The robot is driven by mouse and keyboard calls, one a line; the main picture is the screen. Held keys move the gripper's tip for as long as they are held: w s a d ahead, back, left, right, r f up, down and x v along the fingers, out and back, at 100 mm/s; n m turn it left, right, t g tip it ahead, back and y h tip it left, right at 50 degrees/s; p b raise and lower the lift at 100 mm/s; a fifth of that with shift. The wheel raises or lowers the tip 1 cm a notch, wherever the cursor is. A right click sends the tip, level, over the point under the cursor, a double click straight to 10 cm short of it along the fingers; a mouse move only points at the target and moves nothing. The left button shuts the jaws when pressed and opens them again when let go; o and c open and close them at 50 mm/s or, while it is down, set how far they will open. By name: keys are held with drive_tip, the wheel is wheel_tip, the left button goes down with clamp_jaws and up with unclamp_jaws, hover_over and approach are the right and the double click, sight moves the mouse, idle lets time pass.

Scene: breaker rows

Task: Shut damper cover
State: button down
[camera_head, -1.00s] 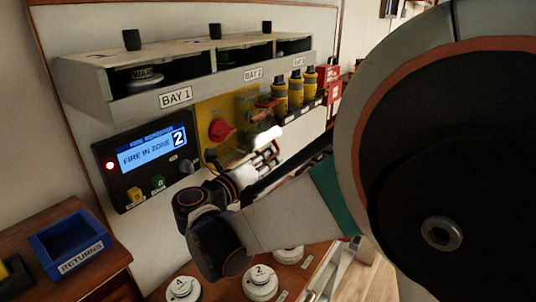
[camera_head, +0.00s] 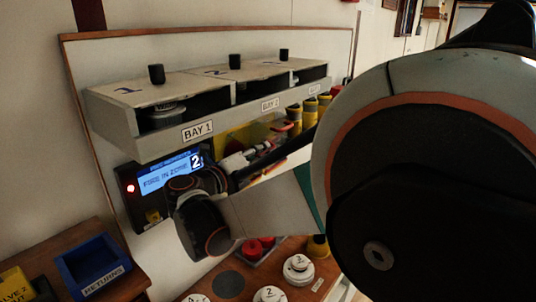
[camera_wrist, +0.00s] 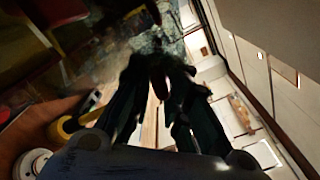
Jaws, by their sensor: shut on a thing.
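The damper panel is the yellow plate (camera_head: 236,137) below the bays in the head view, largely hidden by my arm. The damper cover (camera_head: 280,128) looks like a clear flap with a red part, standing out from the plate's right side. My gripper (camera_head: 268,148) is in front of this plate, partly hidden by my arm. In the wrist view my gripper (camera_wrist: 157,100) has its dark fingers closed around a dark reddish piece, seemingly the cover's handle. A speckled clear patch, likely the cover (camera_wrist: 160,42), shows beyond it. The cover's exact angle is hard to tell.
The bay shelf (camera_head: 160,148) juts out just above my gripper. A lit display (camera_head: 165,176) is left of it and yellow cylinders (camera_head: 310,112) are right. Below are numbered white discs (camera_head: 298,268) and a blue returns bin (camera_head: 92,270).

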drive_tip(key=shift+a+r, duration=0.1)
drive_tip(key=shift+r, duration=0.1)
drive_tip(key=c, duration=1.7)
unclamp_jaws()
